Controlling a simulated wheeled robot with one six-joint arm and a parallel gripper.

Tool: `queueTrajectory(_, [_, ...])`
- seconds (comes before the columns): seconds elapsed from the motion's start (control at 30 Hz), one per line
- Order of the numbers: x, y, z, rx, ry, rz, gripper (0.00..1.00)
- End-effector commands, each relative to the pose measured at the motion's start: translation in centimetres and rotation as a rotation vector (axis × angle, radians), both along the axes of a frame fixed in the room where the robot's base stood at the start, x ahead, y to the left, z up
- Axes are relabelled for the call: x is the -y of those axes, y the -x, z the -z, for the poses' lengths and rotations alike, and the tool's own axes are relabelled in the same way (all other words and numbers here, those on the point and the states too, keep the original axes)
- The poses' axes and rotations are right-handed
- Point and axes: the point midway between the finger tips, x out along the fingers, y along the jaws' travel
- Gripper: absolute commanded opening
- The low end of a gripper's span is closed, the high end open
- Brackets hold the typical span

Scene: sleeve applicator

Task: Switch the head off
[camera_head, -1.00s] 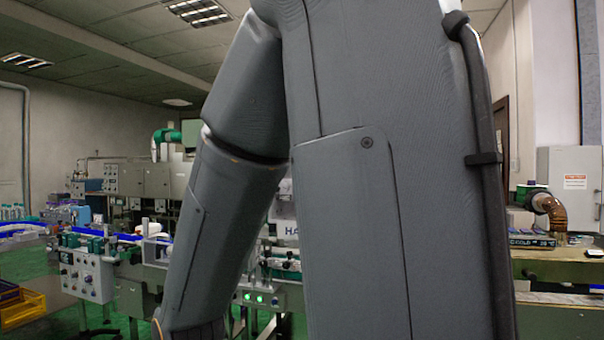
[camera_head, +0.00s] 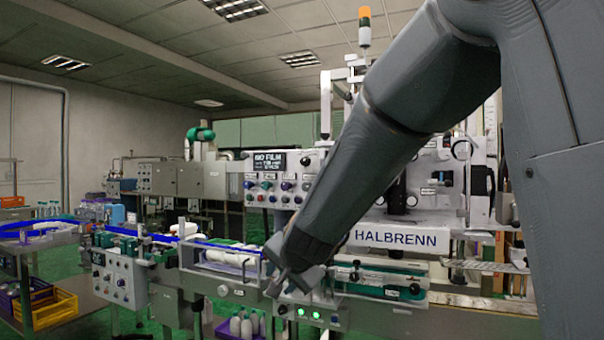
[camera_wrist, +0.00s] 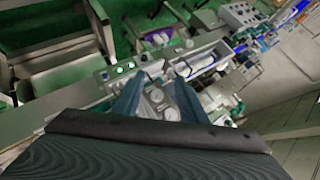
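The sleeve applicator head, with a white HALBRENN plate (camera_head: 400,238), stands behind and right of my forearm, which hides part of it. Its control panel (camera_head: 268,197) carries a dark screen (camera_head: 270,162) that reads "NO FILM" and rows of coloured knobs and buttons. A lower switch box (camera_head: 313,316) has two lit green buttons, which also glow in the wrist view (camera_wrist: 124,68). My gripper (camera_head: 278,272) hangs in front of the conveyor, below the panel and above the switch box. In the wrist view, its two fingers (camera_wrist: 156,97) are apart, with nothing held between them.
A conveyor (camera_head: 222,262) with white bottles runs left from the head. A second control box (camera_head: 118,279) stands at left. Yellow crates (camera_head: 48,308) are at lower left. White bottles (camera_head: 243,325) stand below the conveyor. A signal tower (camera_head: 364,28) rises above the machine.

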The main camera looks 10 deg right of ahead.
Motion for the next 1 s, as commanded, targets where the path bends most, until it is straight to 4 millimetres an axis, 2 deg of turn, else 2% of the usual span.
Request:
queueTrajectory(0.03, [-0.9,-4.1,-3.8,0.133,-0.113,0.1,0.39])
queueTrajectory(0.07, [-1.0,-6.1,-6.5,0.213,-0.194,0.174,0.39])
queueTrajectory(0.1, [-0.9,-8.4,-10.1,0.317,-0.309,0.274,0.39])
queueTrajectory(0.13, [-0.8,-9.7,-12.7,0.391,-0.396,0.346,0.39])
queueTrajectory(0.2, [-0.1,-11.6,-18.0,0.541,-0.599,0.508,0.39])
queueTrajectory(0.3, [1.4,-12.3,-23.4,0.707,-0.861,0.708,0.39])
queueTrajectory(0.33, [1.7,-12.2,-24.5,0.744,-0.929,0.76,0.39])
queueTrajectory(0.4, [2.5,-11.7,-26.3,0.814,-1.064,0.868,0.39])
queueTrajectory(0.5, [3.2,-10.9,-27.6,0.875,-1.197,0.978,0.39])
queueTrajectory(0.67, [3.8,-10.5,-28.2,0.909,-1.28,1.053,0.39])
queueTrajectory(1.0, [6.6,-14.2,-28.3,0.91,-1.281,1.056,0.39])
